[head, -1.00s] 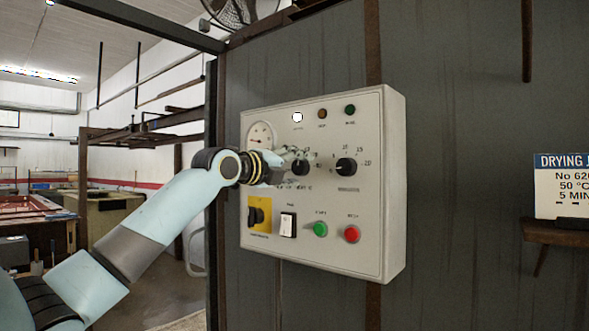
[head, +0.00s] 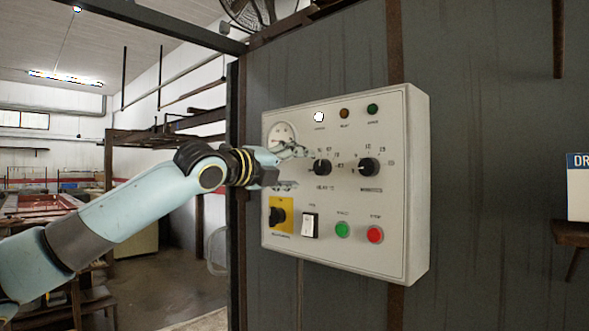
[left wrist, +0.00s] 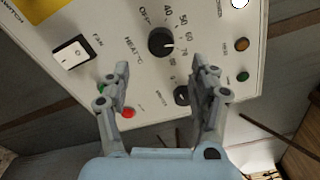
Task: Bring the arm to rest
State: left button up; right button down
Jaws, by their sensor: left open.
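A pale grey control panel (head: 400,225) is fixed to a dark wall in the head view. The heat knob (head: 321,168) sits at its middle, with a second black knob (head: 369,167) to the right. My left gripper (head: 298,168) is open and empty, just left of the heat knob. In the left wrist view my open fingers (left wrist: 167,78) are spread wide, with the heat knob (left wrist: 161,42) beyond them and the second knob (left wrist: 182,96) showing between them. I see no finger touching a knob. My right gripper is not in view.
The panel also carries a yellow switch (head: 281,215), a white rocker switch (head: 310,225), a green button (head: 342,230), a red button (head: 375,235), a gauge (head: 281,138) and lamps. A white sign (head: 580,190) stands on a shelf at right.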

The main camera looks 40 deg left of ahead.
pick_arm(q)
jog(key=shift+f, duration=0.1)
dwell(0.4)
notch_tip(320, 180, down, 32)
jog(key=s+a+f+n+g+y+b, duration=0.1)
jog(key=s+a+n+g+y+b, duration=0.15)
jog(key=n+g, duration=0.25)
jog(key=s+f+n+g+b, duration=0.1)
jog(key=s+f+n+g, duration=0.3)
jog(key=f, duration=0.8)
jog(key=s+f+n+b, duration=0.1)
jog(key=s+f+b, duration=0.1)
jog(key=s+f, duration=0.8)
jog(key=s+d+f+n+g+b, duration=0.1)
jog(key=s+d+f+n+g, duration=0.15)
jog(key=s+f, duration=0.7)
jog(key=s+d+f+n+g, duration=0.25)
jog(key=s+f, duration=0.35)
jog(key=f, duration=0.7)
jog(key=s+d+f+n+g, duration=0.1)
jog(key=s+d+f+n, duration=0.2)
jog(key=s, duration=0.5)
jog(key=s+d+f+n+g, duration=0.1)
jog(key=s+f, duration=0.3)
jog(key=s, duration=0.4)
jog(key=s+d+f+n+g, duration=0.1)
jog(key=s+d+f+n, duration=0.2)
jog(key=s, duration=0.6)
jog(key=shift+d+f+n+b, duration=0.35)
jog(key=shift+d+n, duration=0.45)
